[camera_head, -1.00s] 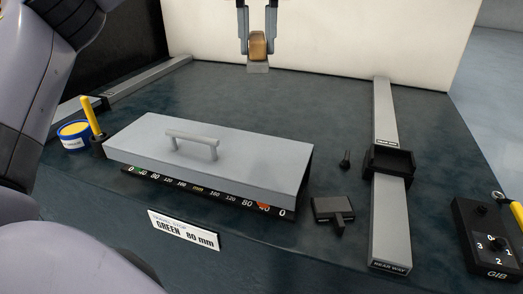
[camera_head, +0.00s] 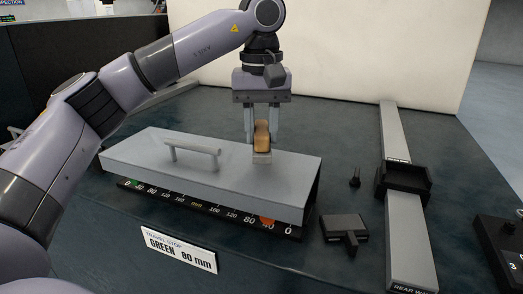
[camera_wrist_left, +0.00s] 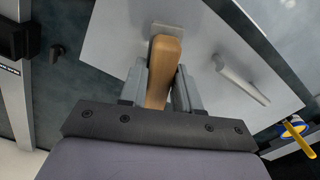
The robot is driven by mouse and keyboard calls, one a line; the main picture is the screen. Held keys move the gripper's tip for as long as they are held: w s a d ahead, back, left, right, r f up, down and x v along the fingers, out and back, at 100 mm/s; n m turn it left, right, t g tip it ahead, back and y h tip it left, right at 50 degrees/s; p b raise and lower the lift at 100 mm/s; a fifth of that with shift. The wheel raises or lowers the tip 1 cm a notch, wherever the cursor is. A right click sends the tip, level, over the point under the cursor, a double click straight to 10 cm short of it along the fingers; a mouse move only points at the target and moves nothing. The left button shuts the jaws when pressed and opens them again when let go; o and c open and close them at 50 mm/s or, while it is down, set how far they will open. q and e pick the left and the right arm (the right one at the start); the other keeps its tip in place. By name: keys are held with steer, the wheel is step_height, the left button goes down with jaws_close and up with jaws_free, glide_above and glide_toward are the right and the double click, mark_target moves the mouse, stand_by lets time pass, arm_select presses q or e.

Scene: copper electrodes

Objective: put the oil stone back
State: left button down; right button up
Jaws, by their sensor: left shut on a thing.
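The oil stone (camera_head: 262,138), as I take it, is a tan wood-like piece with a flat grey end. My left gripper (camera_head: 262,133) points down and is shut on its tan part. The grey end hangs lowest, over or against the right back part of the grey cover plate (camera_head: 225,178); I cannot tell whether they touch. In the left wrist view the tan part (camera_wrist_left: 163,72) sits between the fingers of my left gripper (camera_wrist_left: 161,80), with the grey end beyond it over the plate. My right gripper is not in view.
The plate has a bar handle (camera_head: 192,152) and a scale strip (camera_head: 200,209) along its front. To the right are a dark block with a stem (camera_head: 344,226), a small black peg (camera_head: 355,178) and a grey rail (camera_head: 405,232) with a black open tray (camera_head: 404,182). A blue tin (camera_wrist_left: 293,127) shows left-wrist.

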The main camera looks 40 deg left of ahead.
mark_target(261, 128)
arm_select(q)
steer(key=shift+f, duration=1.85)
steer(key=shift+f, duration=0.15)
steer(key=c, duration=0.8)
jaws_free()
steer(key=shift+r, duration=0.4)
step_height(261, 128, up, 12)
steer(key=p, duration=0.3)
steer(key=shift+f, duration=0.25)
